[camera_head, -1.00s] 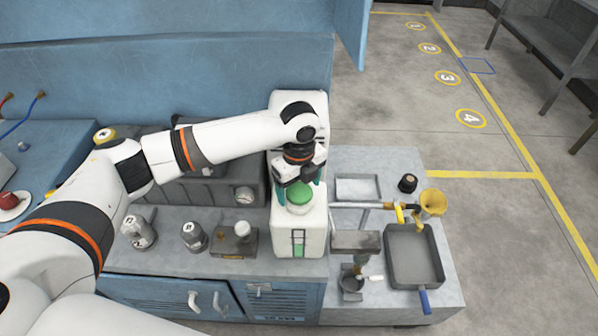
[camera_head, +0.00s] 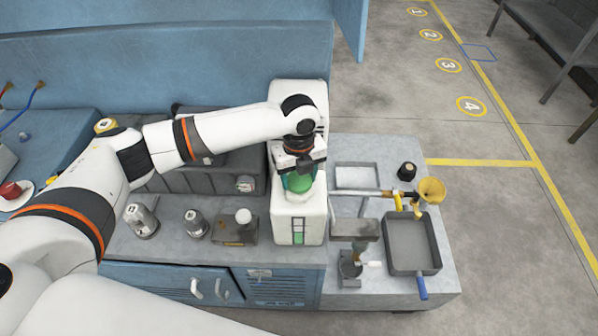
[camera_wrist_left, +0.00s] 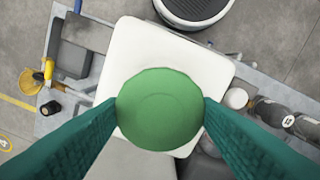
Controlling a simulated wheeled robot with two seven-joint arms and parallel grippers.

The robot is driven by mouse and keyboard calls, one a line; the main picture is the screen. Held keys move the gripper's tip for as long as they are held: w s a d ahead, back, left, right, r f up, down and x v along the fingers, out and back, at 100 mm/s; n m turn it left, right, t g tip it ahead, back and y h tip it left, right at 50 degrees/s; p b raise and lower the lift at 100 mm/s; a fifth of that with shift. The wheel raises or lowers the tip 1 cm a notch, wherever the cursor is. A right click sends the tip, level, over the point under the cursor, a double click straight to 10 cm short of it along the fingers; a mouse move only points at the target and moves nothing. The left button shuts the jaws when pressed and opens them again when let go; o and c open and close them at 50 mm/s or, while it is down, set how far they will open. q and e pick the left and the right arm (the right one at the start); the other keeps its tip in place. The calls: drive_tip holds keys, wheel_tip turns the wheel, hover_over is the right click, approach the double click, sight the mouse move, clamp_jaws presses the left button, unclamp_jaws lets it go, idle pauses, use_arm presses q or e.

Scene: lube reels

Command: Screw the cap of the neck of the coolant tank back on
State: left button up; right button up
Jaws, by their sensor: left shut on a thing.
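The coolant tank (camera_head: 284,222) is a white box with a level window on its front, standing on the bench; it also shows in the left wrist view (camera_wrist_left: 150,50). The round green cap (camera_head: 301,184) is at the top of the tank and fills the middle of the left wrist view (camera_wrist_left: 160,108). My left gripper (camera_head: 299,178) reaches down over the tank, with its teal fingers shut on the cap's two sides. The cap hides the neck, so I cannot tell how the cap sits on it. My right gripper is not in view.
Grey metal canisters (camera_head: 195,225) and a box with a white knob (camera_head: 236,229) stand left of the tank. To its right are a yellow funnel (camera_head: 432,190), a black cap (camera_head: 407,171) and a grey pan (camera_head: 411,244). Open floor lies beyond.

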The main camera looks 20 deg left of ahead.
use_arm(q)
drive_tip(key=shift+m, duration=1)
drive_tip(key=shift+m+p, duration=0.5)
drive_tip(key=shift+m, duration=0.4)
drive_tip(key=m, duration=0.3)
drive_tip(key=shift+f, duration=0.1)
drive_tip(key=shift+m+p, duration=0.4)
drive_tip(key=shift+m, duration=0.7)
drive_tip(key=m, duration=0.3)
